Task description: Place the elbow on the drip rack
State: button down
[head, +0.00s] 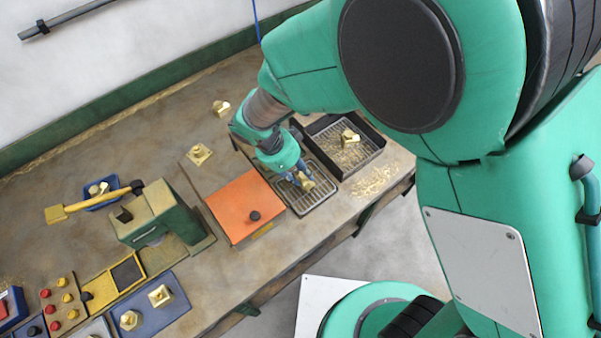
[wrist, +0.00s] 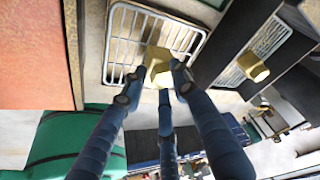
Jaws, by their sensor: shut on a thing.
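The brass elbow (head: 307,184) is held between the fingertips of my gripper (head: 299,180); it also shows in the wrist view (wrist: 157,62). My gripper's dark blue fingers (wrist: 155,82) are shut on it. The drip rack (head: 312,205) is a wire grid with a pale frame, to the right of the orange lid; it also fills the upper middle of the wrist view (wrist: 118,44). The elbow is over the rack, near its right half in the head view. I cannot tell whether it touches the wires. My arm hides the rack's back part.
A black-walled tray (head: 370,158) with a mesh floor and another brass piece (head: 349,136) stands right of the rack. An orange lid (head: 240,208) with a dark knob lies left. A green press (head: 160,213) stands further left. Brass chips (head: 372,181) lie near the bench edge.

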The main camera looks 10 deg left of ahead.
jog(key=c, duration=1.3)
grip_release()
jog(key=shift+f, duration=0.1)
jog(key=shift+c, duration=0.2)
jog(key=p+v, duration=0.1)
jog(key=v, duration=1.1)
